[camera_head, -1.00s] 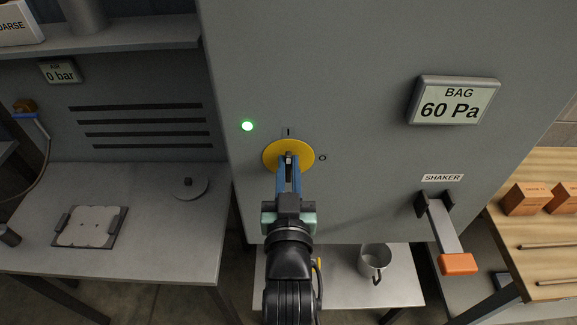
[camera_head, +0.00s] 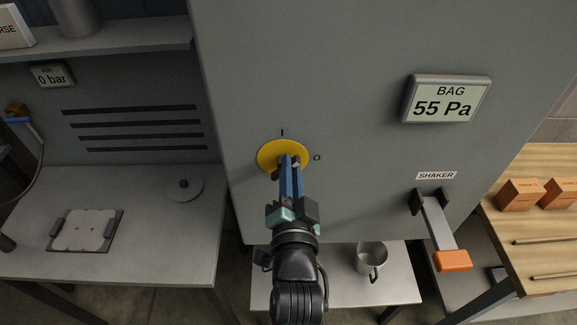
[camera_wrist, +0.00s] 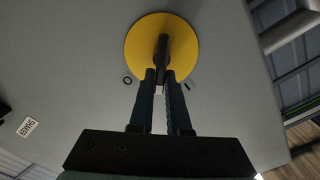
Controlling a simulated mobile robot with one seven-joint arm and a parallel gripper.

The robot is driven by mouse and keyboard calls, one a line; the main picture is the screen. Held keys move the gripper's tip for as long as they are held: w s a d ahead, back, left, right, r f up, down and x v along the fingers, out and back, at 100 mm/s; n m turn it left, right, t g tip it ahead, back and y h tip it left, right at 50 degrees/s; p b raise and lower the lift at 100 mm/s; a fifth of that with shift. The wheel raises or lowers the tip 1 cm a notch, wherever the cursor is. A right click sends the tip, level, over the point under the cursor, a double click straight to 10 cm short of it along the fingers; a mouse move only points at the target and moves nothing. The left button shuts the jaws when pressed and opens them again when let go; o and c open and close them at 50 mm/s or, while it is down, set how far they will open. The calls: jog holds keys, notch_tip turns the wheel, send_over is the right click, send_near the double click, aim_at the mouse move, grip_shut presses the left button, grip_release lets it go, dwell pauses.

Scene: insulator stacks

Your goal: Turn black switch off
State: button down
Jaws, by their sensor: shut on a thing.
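The black switch handle (camera_wrist: 163,47) stands out from a round yellow plate (camera_head: 270,153) on the grey cabinet front. In the head view the mark I is above the plate and the mark O to its right. My gripper (camera_head: 290,162) reaches up from below and is shut on the handle. In the wrist view the fingers of my gripper (camera_wrist: 161,82) close around its near end. My fingers hide most of the handle in the head view, so I cannot tell its exact angle.
A display (camera_head: 446,99) reads BAG 55 Pa. A shaker lever with an orange grip (camera_head: 452,261) juts out at the right. A metal mug (camera_head: 371,257) stands on the low table below. The cabinet face around the plate is clear.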

jog(key=shift+d+f+m+p, duration=0.1)
jog(key=shift+f+m+p, duration=0.3)
jog(key=shift+m, duration=1.15)
jog(key=shift+d+f+m+p, duration=0.15)
jog(key=shift+m+p, duration=0.5)
jog(key=shift+m, duration=0.85)
jog(key=shift+d+f+m+p, duration=0.15)
jog(key=shift+m+p, duration=0.4)
jog(key=shift+m, duration=1)
jog(key=shift+f, duration=0.1)
jog(key=c, duration=0.9)
grip_release()
jog(key=shift+s, duration=0.1)
jog(key=shift+s+b, duration=2.5)
jog(key=shift+s, duration=3.9)
